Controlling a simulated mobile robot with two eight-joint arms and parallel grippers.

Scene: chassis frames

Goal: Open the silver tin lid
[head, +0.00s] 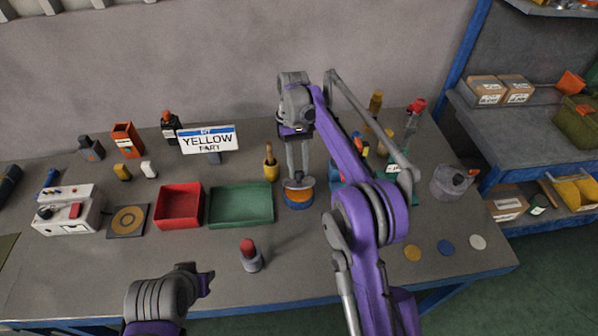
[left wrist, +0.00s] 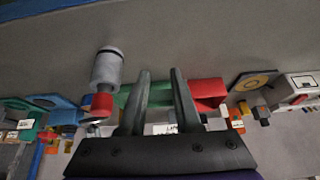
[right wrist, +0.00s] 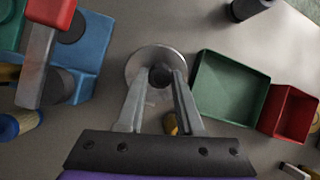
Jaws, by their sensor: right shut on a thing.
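The silver lid (head: 299,184) is a round grey disc with a dark knob, seen in the head view at the middle of the bench. It also shows in the right wrist view (right wrist: 143,66). My right gripper (head: 298,176) points down and is shut on the lid's knob. A round tin (head: 298,201) with a blue side and an orange top shows just below the lid; the lid appears raised off it. In the right wrist view the lid hides the tin. My left gripper (left wrist: 161,72) is open and empty over the bench's front left.
A green tray (head: 242,222) and a red bin (head: 180,222) stand left of the tin. A red-topped grey cylinder (head: 250,256) stands in front. The bench front is mostly clear.

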